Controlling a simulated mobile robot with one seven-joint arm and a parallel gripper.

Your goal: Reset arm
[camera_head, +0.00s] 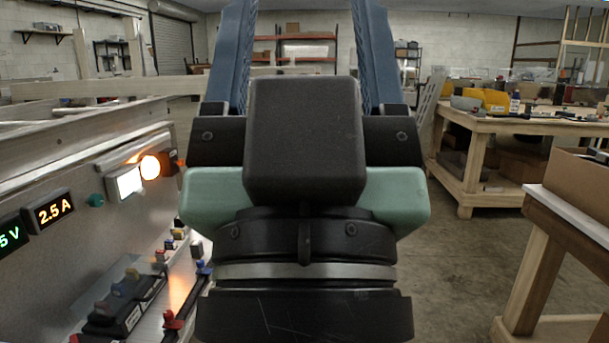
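My gripper (304,30) fills the middle of the head view, seen from behind. Its two blue fingers stand wide apart and run up past the top edge, so their tips are cut off. Nothing shows between the fingers except the far shelves and wall. The black and green gripper body and wrist hide the middle of the scene. To the left is a metal control panel (60,165), apart from the fingers. It carries a lit "2.5 A" display (54,211), a partly cut-off "5 V" display (9,238), a white lit square (130,182) and a glowing orange lamp (150,168).
Red and blue terminals or switches (172,320) sit low on the left panel. A wooden workbench (480,125) with yellow bins (492,99) stands at the right. A nearer table (570,215) holds a cardboard box (585,180). Floor (460,245) is clear right of my wrist.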

